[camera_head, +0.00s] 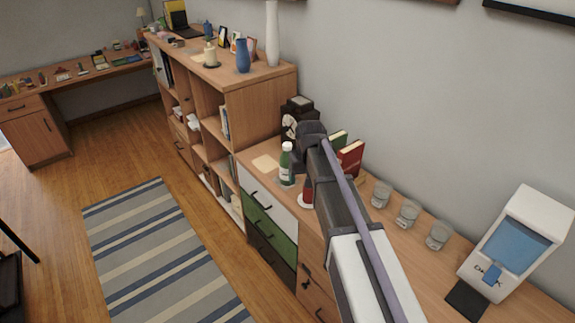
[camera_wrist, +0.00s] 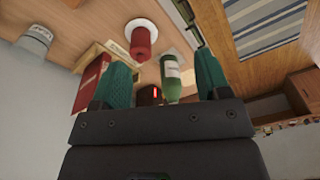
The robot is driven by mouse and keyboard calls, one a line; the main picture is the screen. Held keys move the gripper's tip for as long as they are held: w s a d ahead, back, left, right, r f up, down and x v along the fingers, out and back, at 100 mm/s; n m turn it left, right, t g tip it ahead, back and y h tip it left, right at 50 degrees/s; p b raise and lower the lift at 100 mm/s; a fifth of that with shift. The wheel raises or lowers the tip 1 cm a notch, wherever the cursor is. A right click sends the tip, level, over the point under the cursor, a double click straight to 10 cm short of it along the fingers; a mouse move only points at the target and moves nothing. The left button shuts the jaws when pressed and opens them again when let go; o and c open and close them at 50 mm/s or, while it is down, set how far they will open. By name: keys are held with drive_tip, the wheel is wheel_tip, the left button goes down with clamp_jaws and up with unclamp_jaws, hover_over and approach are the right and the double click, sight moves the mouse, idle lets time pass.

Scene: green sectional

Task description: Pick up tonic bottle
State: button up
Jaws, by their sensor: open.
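The green tonic bottle (camera_head: 287,166), with a pale label and white cap, stands upright on the wooden cabinet top beside a pale square mat. In the wrist view the bottle (camera_wrist: 171,82) appears in the gap between my fingers, closer to the right-hand finger. My gripper (camera_head: 312,131) is in front of and above the cabinet, just right of the bottle in the head view. In the wrist view my gripper (camera_wrist: 163,80) has its two teal fingers spread wide, with nothing held. The distance from the fingertips to the bottle is hard to judge.
A red cylinder on a white plate (camera_wrist: 141,40) stands near the bottle. A red book (camera_head: 351,158) and a dark clock (camera_head: 291,122) are behind. Several glasses (camera_head: 407,213) and a white dispenser (camera_head: 527,235) stand right. A taller shelf (camera_head: 260,100) rises left.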

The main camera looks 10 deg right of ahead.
sight(288, 145)
drive_tip(key=w+r+n+t, duration=0.2)
drive_tip(key=w+t, duration=0.1)
drive_tip(key=w, duration=2)
drive_tip(key=shift+y, duration=0.3)
drive_tip(key=b+x, duration=1)
drive_tip(key=x, duration=0.1)
drive_tip(key=shift+d+f, duration=0.15)
drive_tip(key=shift+s, duration=0.1)
clamp_jaws()
